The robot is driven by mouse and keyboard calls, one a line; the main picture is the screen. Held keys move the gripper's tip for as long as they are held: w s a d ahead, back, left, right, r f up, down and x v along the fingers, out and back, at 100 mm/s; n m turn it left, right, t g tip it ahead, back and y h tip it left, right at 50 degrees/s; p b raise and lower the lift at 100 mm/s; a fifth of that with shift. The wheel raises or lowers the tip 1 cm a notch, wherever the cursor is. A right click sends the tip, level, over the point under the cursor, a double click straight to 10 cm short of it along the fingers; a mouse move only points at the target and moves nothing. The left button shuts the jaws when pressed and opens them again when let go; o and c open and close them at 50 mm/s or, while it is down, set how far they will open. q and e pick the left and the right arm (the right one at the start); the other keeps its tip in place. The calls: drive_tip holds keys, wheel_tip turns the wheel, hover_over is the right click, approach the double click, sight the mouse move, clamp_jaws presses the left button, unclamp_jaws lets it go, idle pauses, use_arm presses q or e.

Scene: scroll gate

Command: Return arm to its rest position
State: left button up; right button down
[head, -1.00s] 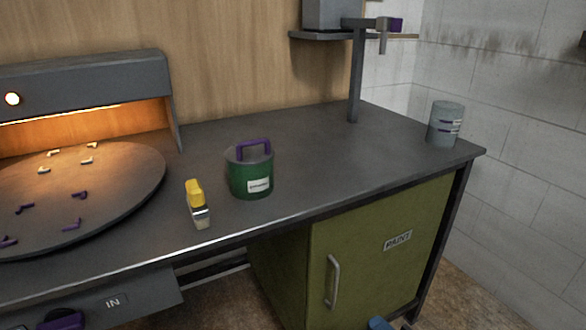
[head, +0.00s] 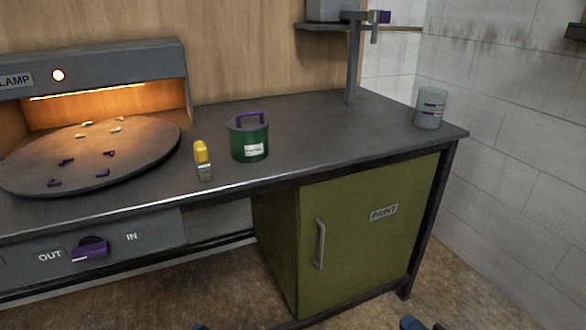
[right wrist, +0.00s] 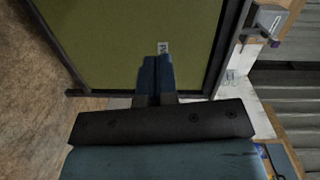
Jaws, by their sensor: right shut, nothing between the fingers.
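My right gripper shows in the right wrist view (right wrist: 156,62) with its two blue fingers together and nothing between them. It points toward the green cabinet front; the gap to the cabinet is hard to judge. In the head view only a blue bit of my right gripper (head: 412,323) shows at the bottom edge, in front of the bench. A small dark bluish tip at the bottom edge, left of centre, looks like my left gripper (head: 200,327); its fingers cannot be made out. The rest of both arms is out of the head view.
The workbench (head: 320,148) holds a round turntable (head: 40,178) with small pieces, a yellow-handled brush (head: 202,158), a green pot (head: 250,140) and a grey can (head: 430,108). Below are a green PAINT cabinet (head: 365,240) and a purple OUT/IN knob (head: 90,250). Floor in front looks clear.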

drive_tip(key=s+a+r+n+g+y, duration=0.1)
drive_tip(key=s+a+r+n+y, duration=0.1)
drive_tip(key=s+a+r+n, duration=0.55)
drive_tip(key=s+a+r+n+y, duration=0.15)
drive_tip(key=s+r+n, duration=0.35)
drive_tip(key=s+n, duration=0.5)
drive_tip(key=w+a+r+m+t+h, duration=0.2)
drive_tip(key=w+a+r+m+t, duration=0.1)
drive_tip(key=w+a+r, duration=0.15)
use_arm(q)
drive_tip(key=s+a+r+g+y+p, duration=0.4)
drive_tip(key=a+p, duration=0.4)
drive_tip(key=p, duration=2.9)
drive_tip(key=r+g+y, duration=0.1)
drive_tip(key=g+y, duration=0.1)
drive_tip(key=shift+r+g+p, duration=0.35)
drive_tip(key=shift+r+g, duration=0.05)
use_arm(e)
drive_tip(key=s+d+r+g+h, duration=0.4)
drive_tip(key=d+r+g+h, duration=0.2)
drive_tip(key=d, duration=0.2)
drive_tip(key=shift+r, duration=0.3)
use_arm(q)
drive_tip(key=shift+a, duration=0.1)
use_arm(e)
drive_tip(key=shift+a+m, duration=0.1)
drive_tip(key=shift+m, duration=0.15)
